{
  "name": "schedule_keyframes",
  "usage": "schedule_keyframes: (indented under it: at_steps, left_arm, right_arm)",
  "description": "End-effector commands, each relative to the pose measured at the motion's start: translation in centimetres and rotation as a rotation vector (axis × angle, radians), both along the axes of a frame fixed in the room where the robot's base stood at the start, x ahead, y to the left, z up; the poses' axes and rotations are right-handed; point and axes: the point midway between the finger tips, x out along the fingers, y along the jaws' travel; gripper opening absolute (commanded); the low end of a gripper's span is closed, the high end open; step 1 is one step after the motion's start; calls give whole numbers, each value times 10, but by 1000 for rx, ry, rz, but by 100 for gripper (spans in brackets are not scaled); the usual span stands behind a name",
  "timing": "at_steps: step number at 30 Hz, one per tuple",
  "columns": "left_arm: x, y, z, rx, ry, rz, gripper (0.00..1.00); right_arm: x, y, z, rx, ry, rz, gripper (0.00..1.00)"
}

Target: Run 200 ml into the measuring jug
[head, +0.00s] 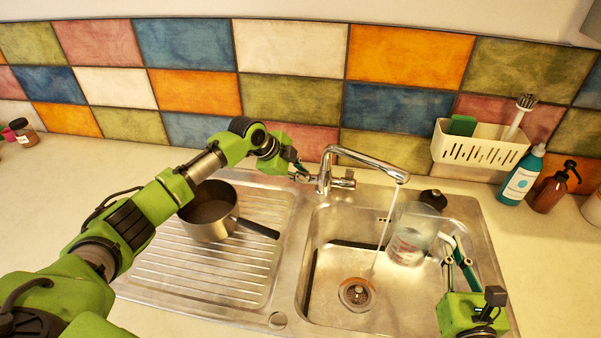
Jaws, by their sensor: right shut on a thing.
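The clear measuring jug (413,232) with red markings is over the right side of the sink basin (330,262). My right gripper (452,250) is shut on its handle side. The jug's lower part looks bluish, but I cannot read a level. The chrome tap (365,160) is running. Its thin water stream (384,228) falls just left of the jug toward the drain (357,293), apparently outside the jug. My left gripper (300,173) is at the tap's base, by the left side of its body. Its fingers are too small to tell open from shut.
A saucepan (210,223) with a dark handle stands on the drainboard (190,262) beneath my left arm. A white caddy (478,146) with a sponge and brush is against the tiles. Bottles (522,176) stand at the right. A dark object (433,199) is behind the jug.

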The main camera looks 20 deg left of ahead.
Motion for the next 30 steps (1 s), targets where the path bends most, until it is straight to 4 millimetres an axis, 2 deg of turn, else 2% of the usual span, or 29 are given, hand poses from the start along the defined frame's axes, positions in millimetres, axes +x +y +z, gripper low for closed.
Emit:
schedule_keyframes:
  at_steps: [11, 30]
  left_arm:
    - [3, 1, 2, -4, 26, 3, 0]
    - [23, 10, 10, -53, 282, 17, 0]
  right_arm:
    - [0, 0, 2, 2, -3, 1, 0]
    - [0, 0, 2, 2, -3, 1, 0]
